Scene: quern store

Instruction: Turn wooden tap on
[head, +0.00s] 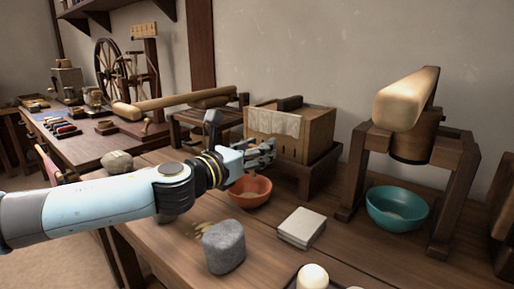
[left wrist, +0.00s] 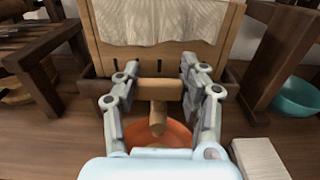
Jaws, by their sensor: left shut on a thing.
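The wooden tap (left wrist: 160,93) sticks out of the front of a wooden box (head: 318,133), with a crossbar handle and a short spout pointing down. The box also fills the top of the left wrist view (left wrist: 90,40), with a pale cloth hanging over its front. My left gripper (head: 269,151) is at the box front, its fingers (left wrist: 159,72) shut on the tap's crossbar, one at each end. In the head view my fingers hide the tap. An orange bowl (head: 250,193) stands below the tap. My right gripper is not in view.
A teal bowl (head: 397,210) stands under a wooden press-like frame (head: 357,172) at the right. A white block (head: 301,228) and a grey stone (head: 223,247) lie in front of the orange bowl. A side table (head: 95,147) with a spinning wheel stands behind.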

